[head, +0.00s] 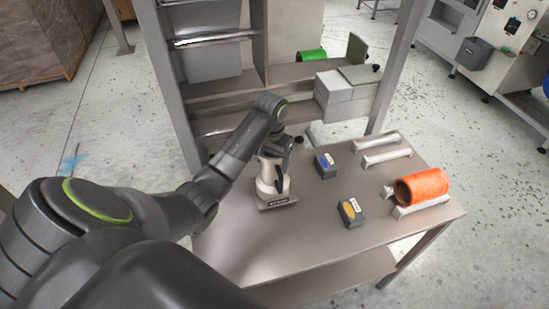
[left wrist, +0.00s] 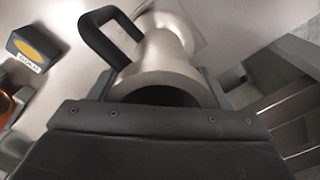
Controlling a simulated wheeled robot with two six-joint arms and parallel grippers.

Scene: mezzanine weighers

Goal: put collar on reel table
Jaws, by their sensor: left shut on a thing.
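A silver, collar-like metal piece (head: 270,182) with flanged ends and a black handle stands upright at the left of the grey table (head: 300,235). My left gripper (head: 273,156) is at its top. In the left wrist view the gripper (left wrist: 163,92) has a finger on each side of the metal piece (left wrist: 168,58), shut on it. The handle sticks out to the left there. A small labelled plate (head: 278,202) is at its foot; I cannot tell whether the piece touches the table. My right gripper is not in view.
An orange tube (head: 422,187) lies on pale bars at the table's right. A blue-marked block (head: 326,166) and a yellow-marked block (head: 351,211) stand mid-table. Behind is a shelf rack (head: 280,74) with a green tube (head: 312,55) and grey boxes (head: 340,105). The table's front is clear.

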